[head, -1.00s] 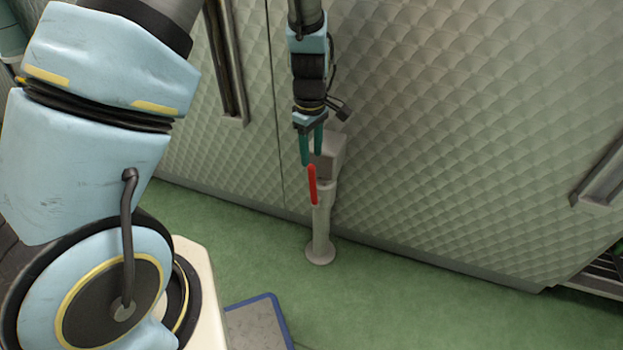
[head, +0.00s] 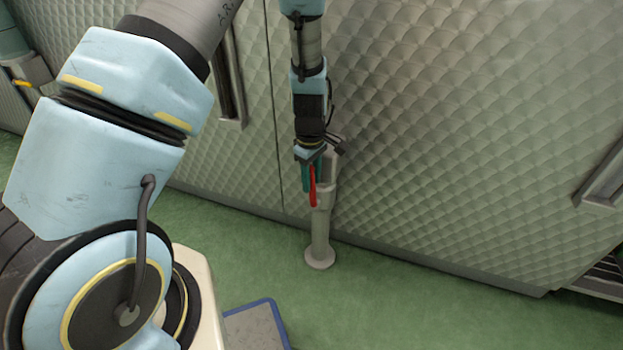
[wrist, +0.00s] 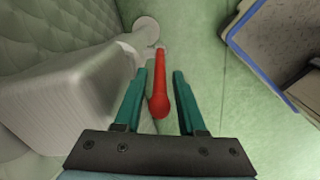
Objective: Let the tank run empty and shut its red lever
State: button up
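The red lever (head: 313,187) hangs downward on a grey post (head: 320,240) with a round foot on the floor. My gripper (head: 309,185) points down at the lever in the head view, its green fingers level with the lever's upper part. In the wrist view the lever (wrist: 159,90) lies between the two open fingers (wrist: 161,75), with a gap on each side. A grey box-shaped housing (wrist: 60,100) is left of the fingers there. I cannot make out the tank or its level in these views.
A quilted metal wall (head: 450,140) with handles stands close behind the post. A blue-edged grey mat or tray (head: 255,325) lies on the green floor (head: 400,310) in front; it also shows in the wrist view (wrist: 285,35). The floor right of the post is clear.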

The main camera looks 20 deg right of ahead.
grip_shut()
dwell(1.1)
